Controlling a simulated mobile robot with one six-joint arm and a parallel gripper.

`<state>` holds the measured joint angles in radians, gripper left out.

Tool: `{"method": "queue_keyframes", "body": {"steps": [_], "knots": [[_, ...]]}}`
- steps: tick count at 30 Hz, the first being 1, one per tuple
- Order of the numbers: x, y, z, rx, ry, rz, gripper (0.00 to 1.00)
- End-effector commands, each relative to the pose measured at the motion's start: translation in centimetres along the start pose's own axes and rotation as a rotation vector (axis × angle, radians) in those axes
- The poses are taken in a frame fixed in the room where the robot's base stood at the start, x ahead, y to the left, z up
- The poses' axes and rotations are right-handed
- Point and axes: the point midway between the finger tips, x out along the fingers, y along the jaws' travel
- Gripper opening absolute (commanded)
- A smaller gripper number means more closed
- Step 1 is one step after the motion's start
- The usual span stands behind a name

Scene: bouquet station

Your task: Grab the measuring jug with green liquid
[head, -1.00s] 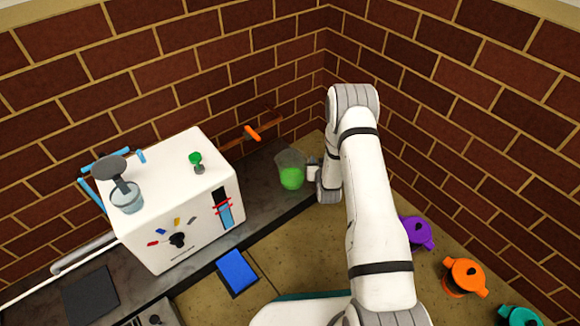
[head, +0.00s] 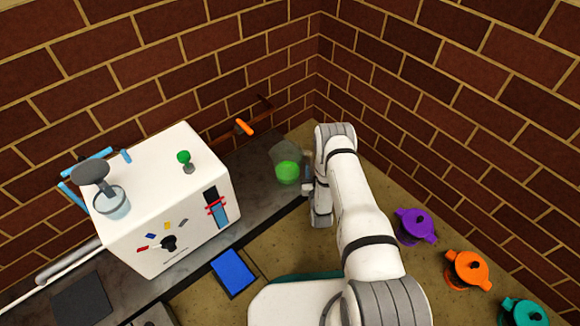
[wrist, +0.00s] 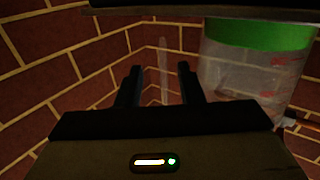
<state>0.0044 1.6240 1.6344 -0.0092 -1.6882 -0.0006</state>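The measuring jug (head: 285,152) is clear with green liquid in its lower part. It stands on the dark counter near the back corner in the head view. In the wrist view the jug (wrist: 245,80) is at the right, with the green at the top and red marks on its wall. My gripper (head: 307,172) is just right of the jug in the head view. In the wrist view my gripper (wrist: 159,75) is open, with a gap between its fingers. A thin translucent upright strip, perhaps the jug's handle, shows between the fingers; I cannot tell its depth.
A white machine (head: 165,200) with a dial stands left of the jug. An orange-ended item (head: 244,127) is behind the jug by the wall. A blue block (head: 233,272) lies in front. Purple (head: 415,227), orange (head: 467,270) and teal (head: 523,312) pots line the right side. Brick walls close the corner.

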Motion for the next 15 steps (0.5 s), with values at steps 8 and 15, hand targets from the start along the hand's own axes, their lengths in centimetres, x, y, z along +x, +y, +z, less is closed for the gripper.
{"method": "queue_keyframes", "body": {"steps": [8,15], "knots": [[3.4,-0.6,0.0,0.0,0.001,-0.008,0.34],[3.5,-0.7,-0.1,0.0,-0.001,-0.009,0.34]]}}
